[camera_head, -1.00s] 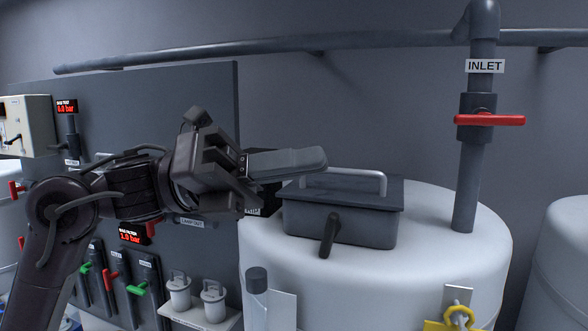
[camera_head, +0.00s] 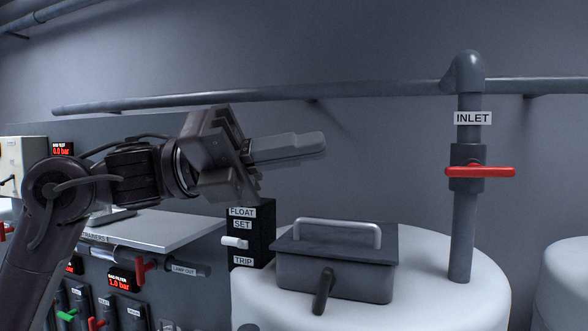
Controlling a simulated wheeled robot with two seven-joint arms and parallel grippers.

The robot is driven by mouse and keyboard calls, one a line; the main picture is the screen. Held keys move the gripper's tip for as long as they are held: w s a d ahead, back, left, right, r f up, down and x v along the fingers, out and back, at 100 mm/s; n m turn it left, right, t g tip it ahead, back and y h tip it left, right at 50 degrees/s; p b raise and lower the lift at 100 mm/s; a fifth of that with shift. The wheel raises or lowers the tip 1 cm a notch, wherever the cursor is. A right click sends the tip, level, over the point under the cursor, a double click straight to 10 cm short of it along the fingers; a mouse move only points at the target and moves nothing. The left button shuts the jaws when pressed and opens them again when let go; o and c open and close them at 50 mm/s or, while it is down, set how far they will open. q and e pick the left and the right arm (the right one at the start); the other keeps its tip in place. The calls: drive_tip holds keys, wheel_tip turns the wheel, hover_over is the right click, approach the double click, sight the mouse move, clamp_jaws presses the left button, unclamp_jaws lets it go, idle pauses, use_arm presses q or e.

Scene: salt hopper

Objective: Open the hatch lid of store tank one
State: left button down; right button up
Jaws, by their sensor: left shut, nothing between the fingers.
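The hatch lid (camera_head: 345,244) is a dark grey flat cover with a light grey bar handle (camera_head: 337,228) on top. It sits closed on a dark box-shaped hatch (camera_head: 350,282) on top of the white tank (camera_head: 440,268). A dark lever (camera_head: 323,291) hangs on the front of the hatch. My left gripper (camera_head: 322,143) is shut and empty, above the lid and its handle, apart from them, with its fingers pointing right. My right gripper is not in view.
The inlet pipe (camera_head: 463,235) with a red valve handle (camera_head: 488,171) rises behind the hatch, to the right. A black float switch box (camera_head: 262,250) stands left of the hatch. A panel with gauges and valves is at lower left.

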use_arm(q)
drive_tip(key=shift+w+d+r+n, duration=0.2)
drive_tip(key=shift+w+r, duration=0.2)
drive_tip(key=shift+r, duration=0.25)
drive_tip(key=shift+w+d+r+n, duration=0.1)
drive_tip(key=shift+w+r+n, duration=0.1)
drive_tip(key=shift+w+r, duration=0.3)
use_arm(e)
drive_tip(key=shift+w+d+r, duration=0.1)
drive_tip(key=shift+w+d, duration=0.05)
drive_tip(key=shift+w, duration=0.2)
use_arm(q)
drive_tip(key=shift+s+a+r, duration=0.15)
drive_tip(key=shift+s, duration=0.15)
drive_tip(key=shift+w, duration=0.1)
